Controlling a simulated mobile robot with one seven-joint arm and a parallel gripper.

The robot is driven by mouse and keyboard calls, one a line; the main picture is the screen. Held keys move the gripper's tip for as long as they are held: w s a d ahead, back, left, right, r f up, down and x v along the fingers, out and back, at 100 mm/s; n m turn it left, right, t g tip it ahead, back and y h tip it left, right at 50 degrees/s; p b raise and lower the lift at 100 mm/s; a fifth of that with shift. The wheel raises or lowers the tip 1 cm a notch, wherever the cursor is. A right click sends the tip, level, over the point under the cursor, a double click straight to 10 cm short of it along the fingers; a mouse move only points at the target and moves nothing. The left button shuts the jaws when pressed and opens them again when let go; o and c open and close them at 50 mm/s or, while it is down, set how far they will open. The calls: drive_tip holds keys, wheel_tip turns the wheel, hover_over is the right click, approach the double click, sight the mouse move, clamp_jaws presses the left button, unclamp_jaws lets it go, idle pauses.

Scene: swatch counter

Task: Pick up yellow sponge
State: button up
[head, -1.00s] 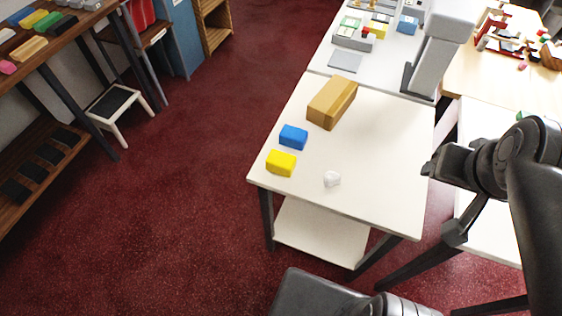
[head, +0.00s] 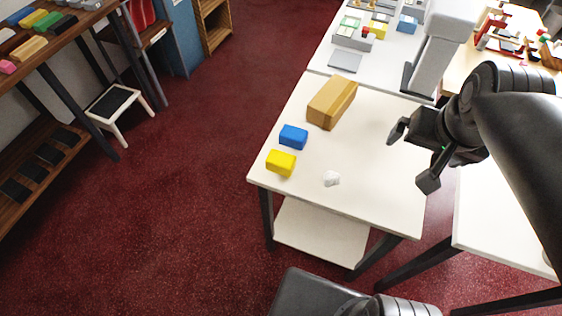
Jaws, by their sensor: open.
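The yellow sponge (head: 281,162) is a small yellow block near the front left corner of the white table (head: 375,180). My gripper (head: 411,158) is open and empty at the right side of the table in the picture, well to the right of the sponge. Its two dark fingers are spread and point left. Nothing hides the sponge.
A blue block (head: 293,136) sits just behind the sponge, and a larger tan block (head: 331,102) stands farther back. A small white crumpled lump (head: 330,178) lies to the sponge's right. A grey upright device (head: 438,55) stands on the table behind.

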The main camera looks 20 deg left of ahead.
drive_tip(key=w+a+f+g, duration=0.1)
drive_tip(key=w+a+f, duration=0.2)
drive_tip(key=a, duration=0.4)
drive_tip(key=w+a+f+g, duration=0.1)
drive_tip(key=w+a+f, duration=0.15)
drive_tip(key=a, duration=0.35)
drive_tip(key=g, duration=0.2)
approach(281, 158)
drive_tip(key=shift+h, duration=0.3)
drive_tip(key=f, duration=1)
drive_tip(key=shift+w+a+f, duration=0.1)
drive_tip(key=shift+a, duration=0.15)
drive_tip(key=c, duration=1)
